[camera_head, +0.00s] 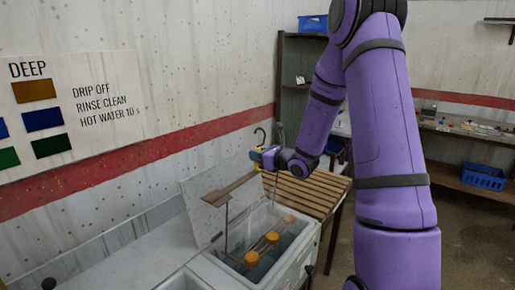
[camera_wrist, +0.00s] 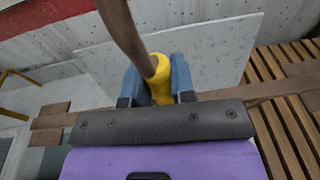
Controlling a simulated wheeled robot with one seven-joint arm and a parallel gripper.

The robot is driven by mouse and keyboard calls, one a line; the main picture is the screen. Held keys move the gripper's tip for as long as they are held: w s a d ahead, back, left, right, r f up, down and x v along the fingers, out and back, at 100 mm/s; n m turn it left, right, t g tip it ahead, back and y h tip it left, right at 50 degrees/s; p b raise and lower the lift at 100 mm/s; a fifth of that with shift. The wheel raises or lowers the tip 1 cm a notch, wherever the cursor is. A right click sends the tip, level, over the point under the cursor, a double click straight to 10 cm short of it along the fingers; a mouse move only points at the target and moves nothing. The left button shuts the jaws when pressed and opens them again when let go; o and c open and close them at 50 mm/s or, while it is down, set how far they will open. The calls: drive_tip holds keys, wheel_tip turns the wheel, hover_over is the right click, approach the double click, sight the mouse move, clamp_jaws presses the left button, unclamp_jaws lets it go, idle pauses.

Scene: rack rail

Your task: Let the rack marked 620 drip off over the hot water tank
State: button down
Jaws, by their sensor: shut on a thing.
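My gripper (camera_head: 268,157) is shut on the yellow grip of a rack; in the wrist view the blue fingers press both sides of the yellow grip (camera_wrist: 158,78). A dark hook (camera_head: 260,135) rises above the grip. The rack's brown bar (camera_head: 228,189) extends to the left over an open white tank (camera_head: 308,252), with thin rods running down toward the tank. Several orange-topped pieces (camera_head: 251,258) show within the tank opening; I cannot tell whether they hang clear or sit in liquid. The 620 mark is not readable, and no label names the tank.
The tank's raised lid (camera_head: 208,203) stands behind the rack, near the wall. A slatted wooden bench (camera_head: 310,188) adjoins the tank on the far side. A wall sign (camera_head: 65,105) reads DEEP, drip off, rinse clean, hot water. A pale counter (camera_head: 110,262) lies at left.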

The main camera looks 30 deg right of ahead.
wheel_tip(320, 180, down, 15)
drive_tip(key=shift+r, duration=0.15)
idle(0.7)
drive_tip(key=shift+s+r, duration=0.1)
idle(0.4)
wheel_tip(320, 180, up, 18)
drive_tip(key=shift+s+f, duration=0.1)
idle(1.0)
idle(4.1)
